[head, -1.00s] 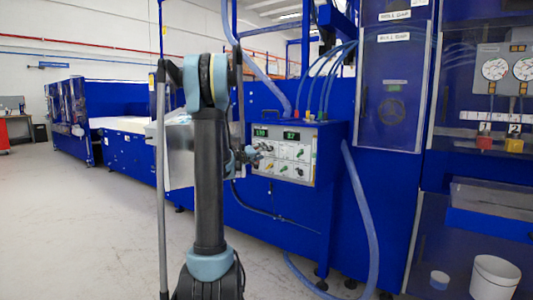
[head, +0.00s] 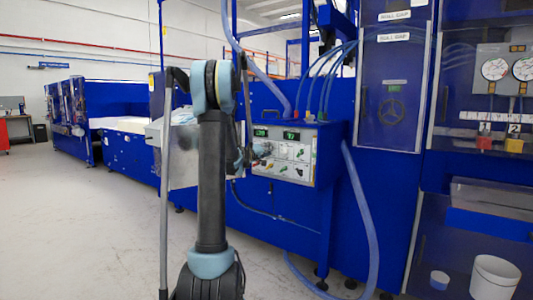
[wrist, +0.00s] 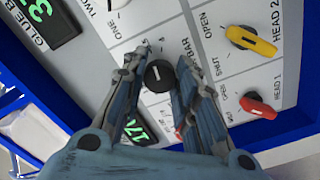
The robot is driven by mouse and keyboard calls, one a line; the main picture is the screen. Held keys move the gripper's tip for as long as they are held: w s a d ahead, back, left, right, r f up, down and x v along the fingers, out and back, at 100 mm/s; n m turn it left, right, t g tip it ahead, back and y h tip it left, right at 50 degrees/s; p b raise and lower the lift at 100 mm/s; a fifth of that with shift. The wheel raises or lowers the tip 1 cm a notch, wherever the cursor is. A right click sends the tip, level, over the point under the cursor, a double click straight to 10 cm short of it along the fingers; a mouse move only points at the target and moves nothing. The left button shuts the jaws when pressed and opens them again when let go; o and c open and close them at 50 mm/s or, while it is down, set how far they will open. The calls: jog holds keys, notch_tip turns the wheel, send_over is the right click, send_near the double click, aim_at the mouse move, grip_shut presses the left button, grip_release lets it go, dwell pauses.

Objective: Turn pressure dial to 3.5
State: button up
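The pressure dial (wrist: 159,75) is a round black knob with a white pointer line, on a white panel marked "BAR" in the wrist view. My gripper (wrist: 158,68) is open, with one finger on each side of the dial. I cannot tell whether either finger touches it. A green digital display (wrist: 139,128) lies partly hidden behind the left finger, its digits not readable.
A yellow knob (wrist: 252,41) marked "HEAD 2" and a red knob (wrist: 259,107) marked "HEAD 1" sit to the right of the dial. Another green display (wrist: 42,15) is at upper left. Blue hoses (head: 328,75) rise behind the box. Open floor (head: 90,230) lies at left.

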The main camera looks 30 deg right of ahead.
jog(key=shift+a+n, duration=0.1)
jog(key=shift+n, duration=0.7)
jog(key=o, duration=1.1)
jog(key=shift+w+f, duration=0.1)
jog(key=v, duration=1.2)
jog(key=shift+f, duration=0.1)
